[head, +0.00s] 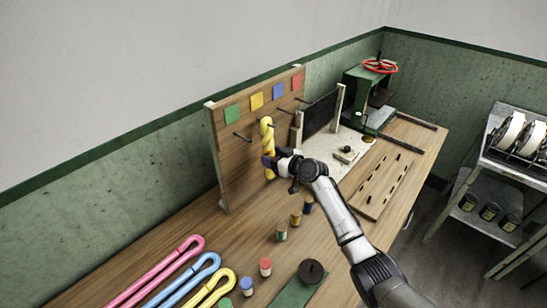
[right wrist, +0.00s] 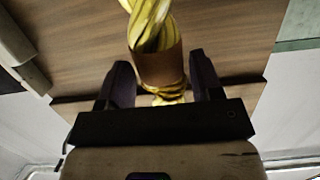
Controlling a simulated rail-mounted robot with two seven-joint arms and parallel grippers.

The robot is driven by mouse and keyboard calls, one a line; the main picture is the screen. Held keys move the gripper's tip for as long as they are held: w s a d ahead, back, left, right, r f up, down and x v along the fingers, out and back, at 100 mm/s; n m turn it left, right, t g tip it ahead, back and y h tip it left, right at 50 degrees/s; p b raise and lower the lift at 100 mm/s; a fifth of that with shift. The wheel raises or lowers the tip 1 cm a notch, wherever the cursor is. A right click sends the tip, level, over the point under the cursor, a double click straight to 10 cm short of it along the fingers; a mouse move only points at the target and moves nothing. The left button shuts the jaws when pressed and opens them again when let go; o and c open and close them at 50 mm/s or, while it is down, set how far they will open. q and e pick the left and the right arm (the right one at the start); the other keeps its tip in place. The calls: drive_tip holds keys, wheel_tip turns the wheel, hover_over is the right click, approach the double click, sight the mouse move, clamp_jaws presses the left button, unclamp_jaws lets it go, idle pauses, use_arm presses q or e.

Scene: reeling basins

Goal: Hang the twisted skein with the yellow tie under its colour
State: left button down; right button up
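My right gripper (head: 269,162) is at the skein's lower part. In the right wrist view the skein (right wrist: 151,22), with a brown band (right wrist: 160,68), lies between the fingers of the gripper (right wrist: 162,82). My left gripper is not in view.
Pink (head: 160,270), blue (head: 190,278) and yellow (head: 218,287) loops and several small spools lie in front. A green press (head: 357,88) stands behind right.

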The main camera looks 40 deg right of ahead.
drive_tip(key=shift+o, duration=1.3)
drive_tip(key=shift+s, duration=0.1)
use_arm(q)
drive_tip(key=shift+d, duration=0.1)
use_arm(e)
drive_tip(key=shift+s+d, duration=0.1)
drive_tip(key=shift+s, duration=0.15)
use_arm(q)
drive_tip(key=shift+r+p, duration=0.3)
use_arm(e)
drive_tip(key=v, duration=1.3)
drive_tip(key=shift+s, duration=0.1)
